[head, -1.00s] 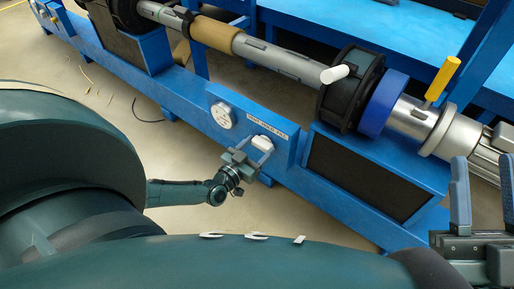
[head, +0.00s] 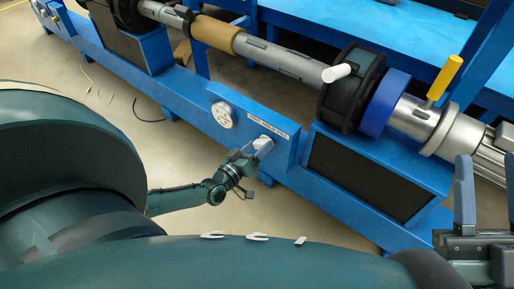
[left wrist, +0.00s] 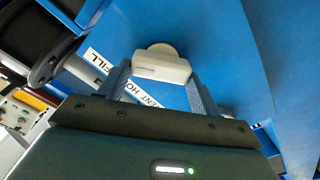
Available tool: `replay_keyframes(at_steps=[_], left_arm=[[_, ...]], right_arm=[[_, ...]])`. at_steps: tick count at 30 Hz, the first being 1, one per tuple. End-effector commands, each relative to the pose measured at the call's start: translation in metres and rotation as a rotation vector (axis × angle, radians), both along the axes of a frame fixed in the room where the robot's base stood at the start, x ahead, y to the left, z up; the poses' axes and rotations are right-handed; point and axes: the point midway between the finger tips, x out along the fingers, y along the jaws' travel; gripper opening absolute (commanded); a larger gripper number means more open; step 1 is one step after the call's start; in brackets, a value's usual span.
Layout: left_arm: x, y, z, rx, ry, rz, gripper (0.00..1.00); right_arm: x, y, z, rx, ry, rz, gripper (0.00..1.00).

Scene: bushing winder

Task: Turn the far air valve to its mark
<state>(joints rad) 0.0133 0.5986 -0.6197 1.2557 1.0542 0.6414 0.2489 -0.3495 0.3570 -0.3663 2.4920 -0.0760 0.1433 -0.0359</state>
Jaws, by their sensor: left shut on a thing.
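The white valve knob (head: 264,144) is on the blue panel (head: 285,157), below a label strip reading VENT, HOLD, FILL (head: 268,124). My left gripper (head: 257,149) is shut on this knob. In the left wrist view the white knob (left wrist: 160,65) sits between the two finger ends of the left gripper (left wrist: 160,78), and the label (left wrist: 104,66) runs partly behind the fingers. Which label word the knob points to cannot be told. My right gripper (head: 484,192) is at the right edge, open and empty, with its fingers upward.
A round white dial (head: 222,115) is left of the knob on the same panel. Above runs a shaft with a tan sleeve (head: 214,34), a dark flange with a white handle (head: 336,73), a blue ring (head: 383,105) and a yellow handle (head: 443,78).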

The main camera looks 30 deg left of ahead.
Motion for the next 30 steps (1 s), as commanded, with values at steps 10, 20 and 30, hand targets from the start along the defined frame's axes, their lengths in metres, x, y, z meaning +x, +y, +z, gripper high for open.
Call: replay_keyframes(at_steps=[10, 20, 30], left_arm=[[-0.0009, 0.0011, -0.0021, -0.138, 0.013, 0.001, 0.41], [-0.0009, 0.0012, -0.0018, -0.161, 0.015, 0.001, 0.41], [-0.0007, 0.0011, -0.0016, -0.160, 0.015, 0.001, 0.75]], right_arm=[[-0.0016, -0.0008, 0.0077, -0.008, -0.045, 0.001, 0.36], [-0.0018, -0.0008, 0.0095, -0.011, -0.056, 0.002, 0.36], [-0.0010, -0.0008, 0.0088, -0.012, -0.055, 0.002, 0.36]])
